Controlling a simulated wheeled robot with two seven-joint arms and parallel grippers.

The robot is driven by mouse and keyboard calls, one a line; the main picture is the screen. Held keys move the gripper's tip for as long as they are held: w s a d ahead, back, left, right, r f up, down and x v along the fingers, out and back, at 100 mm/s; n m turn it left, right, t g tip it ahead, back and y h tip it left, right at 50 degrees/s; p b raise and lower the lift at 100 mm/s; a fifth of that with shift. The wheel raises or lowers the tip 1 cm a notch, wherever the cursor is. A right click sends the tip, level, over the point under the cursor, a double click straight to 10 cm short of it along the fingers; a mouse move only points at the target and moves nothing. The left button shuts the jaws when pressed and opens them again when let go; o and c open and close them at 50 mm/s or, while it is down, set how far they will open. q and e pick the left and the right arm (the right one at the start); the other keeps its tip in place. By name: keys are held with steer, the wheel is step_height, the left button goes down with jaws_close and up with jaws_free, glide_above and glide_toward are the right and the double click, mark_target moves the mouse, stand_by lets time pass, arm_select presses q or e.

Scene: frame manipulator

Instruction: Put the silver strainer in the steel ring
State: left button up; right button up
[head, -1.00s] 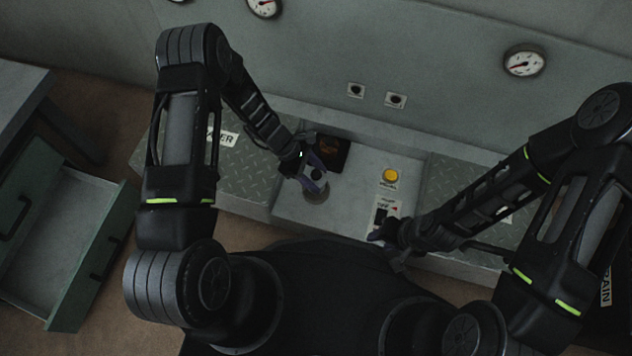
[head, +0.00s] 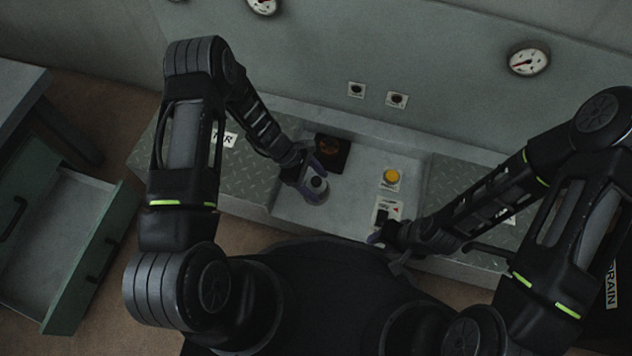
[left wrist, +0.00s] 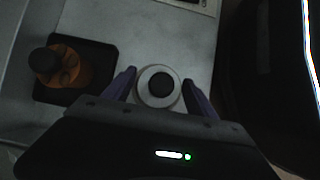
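A round silver piece with a dark knob at its centre, apparently the strainer (head: 317,190), sits low at the grey worktop; it also shows in the left wrist view (left wrist: 144,91). Whether a separate steel ring surrounds it, I cannot tell. My left gripper (head: 315,179) is over it; in the left wrist view its purple fingers (left wrist: 159,80) stand spread on either side, clear of the knob.
A black square plate (head: 332,153) with an orange-brown knobbed part (left wrist: 72,70) is just behind the silver piece. A yellow button (head: 391,176) and a switch panel (head: 386,211) are to the right. Raised tread-plate surfaces (head: 250,184) flank the worktop. An open green drawer (head: 62,240) is at left.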

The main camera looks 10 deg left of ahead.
arm_select(q)
steer(key=shift+o, duration=0.4)
steer(key=shift+r, duration=0.25)
steer(key=p+v, duration=0.4)
steer(key=v, duration=0.7)
steer(key=shift+a+r+p, duration=0.25)
steer(key=shift+r+p, duration=0.05)
steer(key=s+d+f+m+y, duration=0.1)
steer(key=s+d+m+y, duration=0.1)
steer(key=s+m, duration=0.3)
steer(key=s+d+f+m+y, duration=0.1)
steer(key=s+d+f+m, duration=0.1)
steer(key=s+m, duration=0.35)
steer(key=s+d+r+m+t, duration=0.1)
steer(key=s+d+r+m, duration=0.2)
steer(key=s+d+m, duration=0.1)
steer(key=shift+s+d+r+m+t, duration=0.35)
steer(key=shift+s+d, duration=0.25)
steer(key=shift+s, duration=0.3)
steer(key=shift+c, duration=0.2)
